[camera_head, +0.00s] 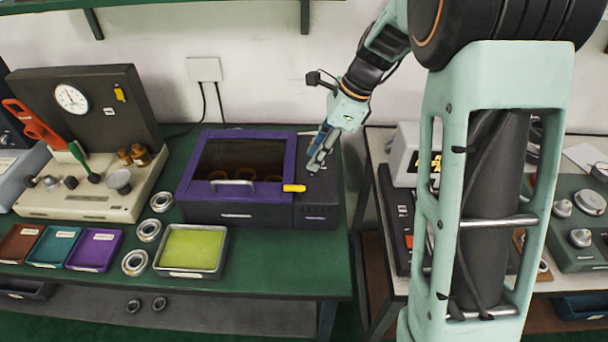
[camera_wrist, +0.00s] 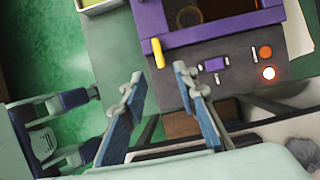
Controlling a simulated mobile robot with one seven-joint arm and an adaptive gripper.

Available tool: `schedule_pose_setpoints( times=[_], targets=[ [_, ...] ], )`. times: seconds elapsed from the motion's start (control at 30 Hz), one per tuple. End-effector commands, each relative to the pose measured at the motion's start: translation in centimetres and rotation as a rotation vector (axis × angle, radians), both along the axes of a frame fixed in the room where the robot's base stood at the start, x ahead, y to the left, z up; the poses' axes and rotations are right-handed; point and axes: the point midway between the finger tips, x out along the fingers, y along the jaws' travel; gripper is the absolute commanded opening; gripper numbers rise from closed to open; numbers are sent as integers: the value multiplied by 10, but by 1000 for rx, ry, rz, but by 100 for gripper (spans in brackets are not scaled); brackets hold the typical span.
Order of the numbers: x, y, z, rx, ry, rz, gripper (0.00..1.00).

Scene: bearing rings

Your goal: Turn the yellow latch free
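The yellow latch (camera_head: 294,188) is a short bar at the front right corner of the purple-framed lid (camera_head: 192,173). In the head view it lies sideways, one end over the lid's frame and the other over the dark control panel. The latch also shows in the wrist view (camera_wrist: 158,53), beyond my fingertips. My gripper (camera_head: 318,160) hangs above the right side of the dark box (camera_head: 240,212), to the right of the latch and apart from it. In the wrist view its two blue-grey fingers (camera_wrist: 157,78) stand apart with nothing between them.
The lid has a silver handle (camera_head: 232,184) and a dark window with rings behind it. A tray with a yellow-green pad (camera_head: 190,249) and several metal rings (camera_head: 149,230) lie to the left. A gap separates the green bench (camera_head: 290,262) from the right-hand table.

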Motion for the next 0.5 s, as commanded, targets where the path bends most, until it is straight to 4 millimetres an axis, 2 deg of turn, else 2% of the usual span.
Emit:
schedule_pose_setpoints(
  times=[0.5],
  targets=[
    [-1, 34, -81, 1, 5, 1, 28]
  ],
)
